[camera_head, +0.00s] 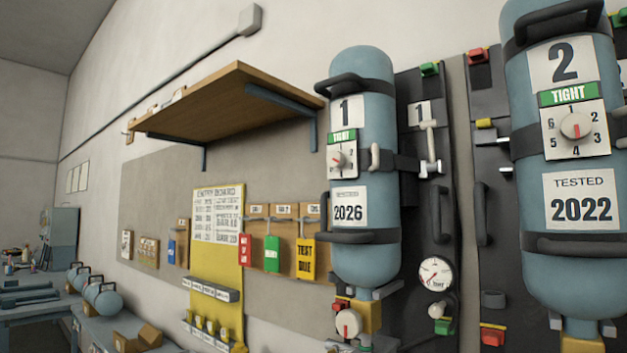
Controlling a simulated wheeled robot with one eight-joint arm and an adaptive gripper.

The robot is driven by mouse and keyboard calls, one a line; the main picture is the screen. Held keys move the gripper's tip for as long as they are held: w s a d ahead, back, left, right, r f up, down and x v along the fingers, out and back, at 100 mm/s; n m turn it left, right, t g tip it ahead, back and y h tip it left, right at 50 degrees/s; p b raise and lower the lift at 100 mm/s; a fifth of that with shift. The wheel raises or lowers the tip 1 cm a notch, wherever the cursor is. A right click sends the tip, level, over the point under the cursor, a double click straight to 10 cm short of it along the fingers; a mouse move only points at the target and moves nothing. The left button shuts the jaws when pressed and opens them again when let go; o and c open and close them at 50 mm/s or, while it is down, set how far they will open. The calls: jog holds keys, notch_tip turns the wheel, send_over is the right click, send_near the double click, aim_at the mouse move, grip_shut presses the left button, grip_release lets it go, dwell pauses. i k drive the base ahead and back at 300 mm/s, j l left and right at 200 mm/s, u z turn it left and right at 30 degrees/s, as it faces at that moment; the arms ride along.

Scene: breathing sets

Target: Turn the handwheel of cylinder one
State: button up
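Cylinder one (365,90) is a blue-grey upright tank with a "1" label, strapped to a dark backplate right of centre. Below its "1" label are a green TIGHT tag (342,136) and a small dial (341,160) with a red pointer. A "2026" label (348,211) sits lower. At its foot is a brass valve (369,314). A round white knob with a red mark, which looks like the handwheel (347,323), sits at the left of the valve. My gripper is not in view.
Cylinder two (562,255), marked "TIGHT" and "2022", stands large at the right. A pressure gauge (435,273) hangs on the backplate (412,255) between them. A wooden shelf (225,100) juts out at upper left. A yellow board (217,260) and tags hang below it. Benches hold more cylinders at lower left.

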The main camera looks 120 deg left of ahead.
aim_at(349, 323)
jog(key=u, duration=3.7)
